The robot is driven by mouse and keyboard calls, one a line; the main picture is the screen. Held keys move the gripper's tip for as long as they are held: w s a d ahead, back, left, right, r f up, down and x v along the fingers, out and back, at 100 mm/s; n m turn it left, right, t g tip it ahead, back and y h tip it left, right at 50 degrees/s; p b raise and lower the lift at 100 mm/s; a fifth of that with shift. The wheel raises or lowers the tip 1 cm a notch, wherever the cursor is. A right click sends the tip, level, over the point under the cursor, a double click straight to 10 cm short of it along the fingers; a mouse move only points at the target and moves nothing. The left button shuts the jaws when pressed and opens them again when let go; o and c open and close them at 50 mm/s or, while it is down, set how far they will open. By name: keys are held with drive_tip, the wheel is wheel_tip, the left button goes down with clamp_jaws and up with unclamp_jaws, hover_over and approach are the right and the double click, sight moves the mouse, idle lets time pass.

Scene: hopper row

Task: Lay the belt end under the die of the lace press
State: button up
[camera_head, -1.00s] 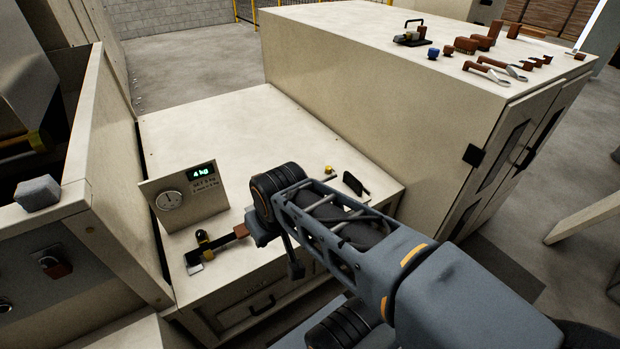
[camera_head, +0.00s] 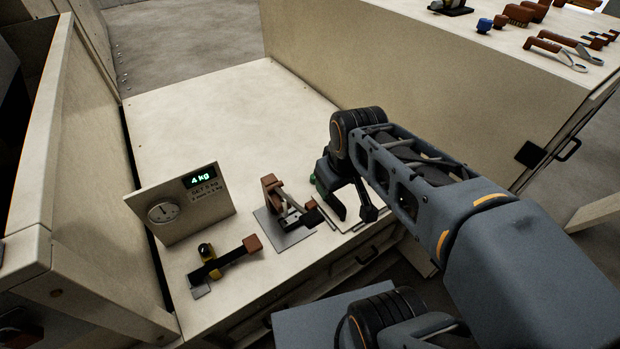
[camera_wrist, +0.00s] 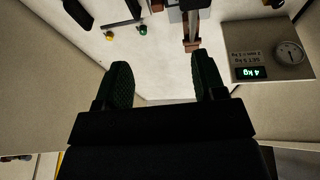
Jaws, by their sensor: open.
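A small press-like device (camera_head: 280,205) with a brown upright part and black arm stands on a grey metal plate on the pale bench (camera_head: 225,110); it may be the lace press. Left of it lies a black lever (camera_head: 225,261) with a brown end block and a yellow fitting. I cannot clearly make out the belt end or the die. My gripper (camera_head: 356,214) is open, fingers pointing down, just right of the press-like device and near the bench front. In the wrist view my open fingers (camera_wrist: 164,80) have nothing visible between them.
A gauge panel (camera_head: 182,203) with a dial and a "4 kg" display stands at the bench's left. Green (camera_wrist: 143,30) and yellow (camera_wrist: 110,36) knobs show in the wrist view. A taller cabinet (camera_head: 400,75) with tools on top borders the right. The bench's back is clear.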

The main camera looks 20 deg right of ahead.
drive_tip(key=w+f+n+g+b, duration=0.2)
drive_tip(key=w+f+n+b, duration=0.6)
drive_tip(key=w+f+b, duration=0.15)
drive_tip(key=n+g+b, duration=0.1)
drive_tip(key=n+b, duration=0.9)
drive_tip(key=b, duration=0.1)
hover_over(311, 204)
wheel_tip(311, 204, down, 13)
drive_tip(key=shift+n, duration=0.3)
wheel_tip(311, 204, down, 14)
drive_tip(key=b, duration=0.3)
drive_tip(key=shift+w+r+b, duration=0.1)
drive_tip(key=shift+r+b, duration=0.15)
drive_tip(key=shift+b, duration=0.1)
drive_tip(key=c, duration=1.1)
drive_tip(key=o, duration=1.1)
drive_tip(key=shift+r, duration=0.1)
